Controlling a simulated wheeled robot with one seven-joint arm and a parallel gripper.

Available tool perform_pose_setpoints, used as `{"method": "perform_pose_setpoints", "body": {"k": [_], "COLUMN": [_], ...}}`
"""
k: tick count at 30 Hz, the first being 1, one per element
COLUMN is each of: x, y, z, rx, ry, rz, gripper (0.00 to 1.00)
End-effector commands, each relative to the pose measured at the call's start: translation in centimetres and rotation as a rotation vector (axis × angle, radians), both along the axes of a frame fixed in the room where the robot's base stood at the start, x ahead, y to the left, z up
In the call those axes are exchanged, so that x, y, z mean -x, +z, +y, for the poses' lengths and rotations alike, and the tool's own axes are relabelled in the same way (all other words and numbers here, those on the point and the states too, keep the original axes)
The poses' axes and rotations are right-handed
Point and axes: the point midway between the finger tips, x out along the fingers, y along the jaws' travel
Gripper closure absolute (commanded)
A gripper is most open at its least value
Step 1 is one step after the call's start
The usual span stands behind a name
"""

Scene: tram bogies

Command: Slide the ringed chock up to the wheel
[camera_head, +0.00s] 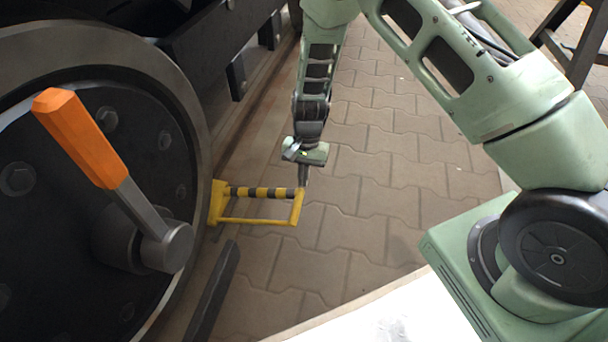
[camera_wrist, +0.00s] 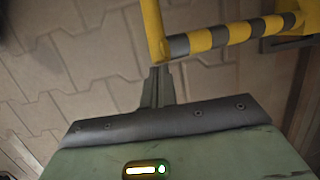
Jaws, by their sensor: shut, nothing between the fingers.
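The chock (camera_head: 217,204) is yellow, with a handle frame (camera_head: 262,221) reaching right from it over the paving. One bar of the frame is striped yellow and black (camera_head: 262,192). The chock's yellow end stands close beside the rim of the big wheel (camera_head: 190,88); whether they touch I cannot tell. My gripper (camera_head: 303,183) points down at the frame's outer end, fingers shut and empty. In the wrist view the fingertips (camera_wrist: 160,72) are right at the yellow end bar (camera_wrist: 154,28), by its corner with the striped bar (camera_wrist: 235,32). Contact there is unclear.
An orange-handled lever (camera_head: 80,138) sticks out from the wheel's dark hub. A dark bar (camera_head: 213,293) lies along the ground near the wheel. The paving (camera_head: 390,170) right of the chock is clear. A dark stand (camera_head: 580,45) is at the upper right.

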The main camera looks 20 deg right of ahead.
Motion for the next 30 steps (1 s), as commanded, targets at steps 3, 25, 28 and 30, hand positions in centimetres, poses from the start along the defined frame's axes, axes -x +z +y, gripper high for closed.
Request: {"method": "perform_pose_setpoints", "body": {"k": [3, 25, 28, 30], "x": [1.4, 6.6, 6.6, 6.4], "y": [0.5, 0.0, 0.1, 0.3], "z": [1.1, 4.7, 4.6, 4.4], "rx": [-0.002, -0.004, -0.005, -0.004], "ry": [0.002, 0.004, 0.005, 0.004], "rz": [0.005, 0.012, 0.013, 0.013], "gripper": [1.0, 1.0, 1.0, 1.0]}}
